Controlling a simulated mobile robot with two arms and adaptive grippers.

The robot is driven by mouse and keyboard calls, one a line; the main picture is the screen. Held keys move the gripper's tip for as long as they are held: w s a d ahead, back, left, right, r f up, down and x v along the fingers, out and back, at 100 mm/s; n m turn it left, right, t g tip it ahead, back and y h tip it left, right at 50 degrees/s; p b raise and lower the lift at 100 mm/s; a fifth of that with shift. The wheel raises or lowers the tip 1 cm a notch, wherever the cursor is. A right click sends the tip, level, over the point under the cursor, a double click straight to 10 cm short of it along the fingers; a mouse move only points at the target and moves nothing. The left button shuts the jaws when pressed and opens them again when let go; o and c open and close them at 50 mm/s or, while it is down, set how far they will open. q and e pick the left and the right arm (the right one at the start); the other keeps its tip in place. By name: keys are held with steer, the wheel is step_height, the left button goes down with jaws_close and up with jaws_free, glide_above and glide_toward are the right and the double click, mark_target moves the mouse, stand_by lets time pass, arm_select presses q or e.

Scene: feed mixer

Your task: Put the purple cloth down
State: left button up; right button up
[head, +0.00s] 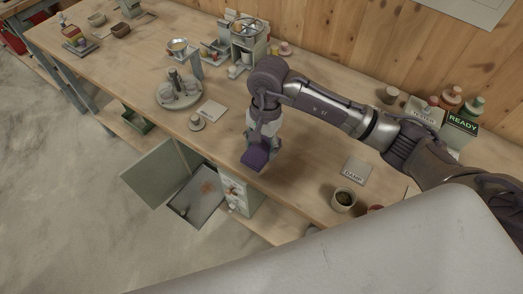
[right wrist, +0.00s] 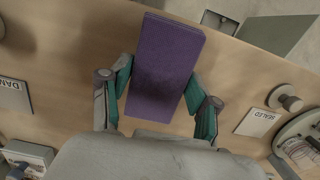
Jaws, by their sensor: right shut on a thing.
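The purple cloth (head: 257,157) is a folded, flat rectangular pad near the front edge of the wooden bench (head: 310,185). In the right wrist view the cloth (right wrist: 166,60) lies between the two green-padded fingers. My right gripper (head: 262,146) points down and is shut on the cloth, one finger on each side. It also shows in the right wrist view (right wrist: 160,92). I cannot tell whether the cloth touches the bench top. My left gripper is not in view.
A DAMP card (head: 355,171) and a cup with dark contents (head: 343,199) are at the right. A SEALED card (right wrist: 258,122) and a small knob-topped piece (head: 197,122) are to the left. An open cabinet door (head: 160,172) hangs below the front edge. Bare bench lies around the cloth.

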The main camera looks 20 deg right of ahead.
mark_target(262, 147)
step_height(262, 147, down, 3)
steer(key=shift+f+p, duration=0.2)
steer(key=shift+p, duration=0.45)
steer(key=shift+f, duration=0.25)
steer(key=shift+f+b, duration=0.2)
steer(key=shift+b, duration=0.1)
steer(key=o, duration=1)
